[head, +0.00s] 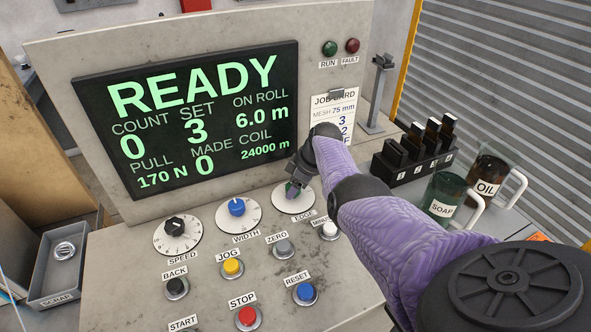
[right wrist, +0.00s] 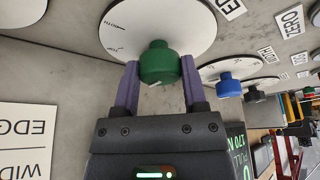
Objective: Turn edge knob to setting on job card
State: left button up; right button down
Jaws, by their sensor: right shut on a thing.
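The green edge knob (right wrist: 158,64) sits on a white round dial in the right wrist view. In the head view the edge dial (head: 293,202) is right of the width dial, and my right gripper (head: 296,190) covers most of its knob. My right gripper, also in the right wrist view (right wrist: 160,88), is shut on the green knob, one finger on each side. The knob's pointer setting is hard to read. The job card (head: 336,110) is at the panel's right; it reads mesh 75 mm, with 3, 2 and a partly hidden letter below. My left gripper is not in view.
The screen (head: 190,118) reads READY. The blue width knob (head: 237,207) and black speed knob (head: 174,226) are to the left. Push buttons, including yellow jog (head: 232,267) and red stop (head: 247,317), lie below. Soap (head: 446,193) and oil (head: 489,175) jugs stand right, near my arm.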

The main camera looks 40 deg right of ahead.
jog(key=shift+c, duration=2.3)
grip_release()
jog(key=o, duration=0.3)
pick_arm(q)
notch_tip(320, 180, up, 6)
jog(key=p, duration=0.6)
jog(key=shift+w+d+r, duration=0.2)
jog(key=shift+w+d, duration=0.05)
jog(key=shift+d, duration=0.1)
pick_arm(e)
jog(key=v, duration=1)
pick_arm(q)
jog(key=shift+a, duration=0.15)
pick_arm(e)
jog(key=shift+d, duration=0.1)
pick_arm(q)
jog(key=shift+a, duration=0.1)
pick_arm(e)
jog(key=shift+s+f, duration=0.1)
